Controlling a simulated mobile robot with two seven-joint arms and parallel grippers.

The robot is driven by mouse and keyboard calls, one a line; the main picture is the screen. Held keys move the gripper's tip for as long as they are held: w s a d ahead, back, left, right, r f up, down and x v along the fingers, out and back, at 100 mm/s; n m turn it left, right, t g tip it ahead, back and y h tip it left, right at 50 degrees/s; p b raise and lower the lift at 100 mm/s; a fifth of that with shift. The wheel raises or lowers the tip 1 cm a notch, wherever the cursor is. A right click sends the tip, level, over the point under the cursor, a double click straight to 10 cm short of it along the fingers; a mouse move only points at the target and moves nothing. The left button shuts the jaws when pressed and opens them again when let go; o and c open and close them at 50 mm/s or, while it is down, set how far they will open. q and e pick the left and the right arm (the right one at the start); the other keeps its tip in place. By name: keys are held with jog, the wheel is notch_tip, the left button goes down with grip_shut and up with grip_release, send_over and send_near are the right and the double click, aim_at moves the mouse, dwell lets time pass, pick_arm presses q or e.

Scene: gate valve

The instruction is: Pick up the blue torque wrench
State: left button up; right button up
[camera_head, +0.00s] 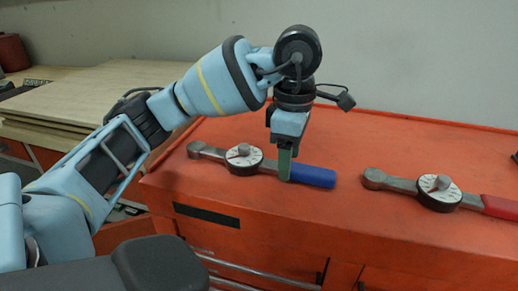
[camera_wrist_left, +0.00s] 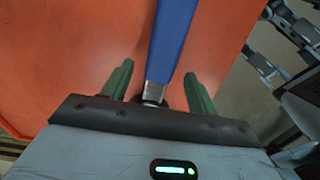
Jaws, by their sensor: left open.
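The blue torque wrench (camera_head: 312,176) lies on the orange cabinet top, its blue handle to the right and its round dial and grey head to the left. My left gripper (camera_head: 285,165) points down over the wrench, near where the blue handle meets the grey shaft. In the left wrist view the blue handle (camera_wrist_left: 172,40) runs between the two green fingers of the left gripper (camera_wrist_left: 158,82). The fingers are open, with a gap on each side of the handle. My right gripper is not in view.
A second torque wrench with a red handle (camera_head: 500,207) lies to the right on the orange cabinet top (camera_head: 400,140). Wooden boards (camera_head: 70,95) are at the back left. A pale wall stands behind. The cabinet top between and behind the wrenches is clear.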

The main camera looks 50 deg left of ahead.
pick_arm(q)
jog(key=shift+f, duration=0.8)
grip_shut()
jog(key=shift+r, duration=0.1)
